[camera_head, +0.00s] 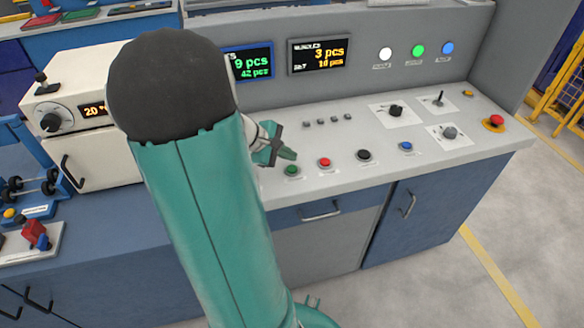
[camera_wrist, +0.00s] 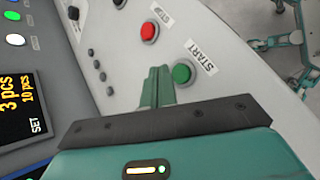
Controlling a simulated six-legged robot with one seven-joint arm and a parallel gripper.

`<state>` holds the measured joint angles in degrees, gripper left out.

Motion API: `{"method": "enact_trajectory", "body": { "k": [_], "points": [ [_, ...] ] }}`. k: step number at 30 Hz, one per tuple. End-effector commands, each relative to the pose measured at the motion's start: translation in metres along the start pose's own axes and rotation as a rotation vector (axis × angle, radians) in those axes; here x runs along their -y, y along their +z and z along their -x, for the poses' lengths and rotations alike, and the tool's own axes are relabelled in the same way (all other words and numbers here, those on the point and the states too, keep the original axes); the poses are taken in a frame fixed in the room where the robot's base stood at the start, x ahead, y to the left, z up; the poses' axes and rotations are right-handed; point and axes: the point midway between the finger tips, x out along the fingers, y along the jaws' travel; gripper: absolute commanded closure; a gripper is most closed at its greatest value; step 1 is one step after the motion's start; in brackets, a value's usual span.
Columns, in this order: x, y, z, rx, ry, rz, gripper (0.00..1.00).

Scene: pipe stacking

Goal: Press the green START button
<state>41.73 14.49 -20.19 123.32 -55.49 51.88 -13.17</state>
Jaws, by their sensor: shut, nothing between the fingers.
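The green START button (camera_head: 292,170) sits at the front left of the row of buttons on the light grey console top. In the wrist view the green START button (camera_wrist: 182,73) shows just right of my fingers, beside its printed START label (camera_wrist: 202,57). My gripper (camera_head: 288,155) is shut and empty. It is just above and behind the button in the head view, and its closed green fingers (camera_wrist: 158,75) point at the panel. I cannot tell from the frames whether they touch anything. My arm covers the left part of the console.
Small dark buttons (camera_head: 328,121) lie behind. A red emergency button (camera_head: 493,123) is at the right. Screens (camera_head: 318,55) stand behind.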

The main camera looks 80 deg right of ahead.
Motion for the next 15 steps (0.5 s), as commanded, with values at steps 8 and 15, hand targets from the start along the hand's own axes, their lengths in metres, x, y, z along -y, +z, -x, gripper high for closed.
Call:
{"method": "enact_trajectory", "body": {
  "k": [8, 15],
  "points": [
    [0.0076, -0.0072, -0.0101, 0.000, 0.000, 0.000, 1.00],
    [0.0075, -0.0072, -0.0100, 0.000, 0.000, -0.001, 1.00]
  ]
}}
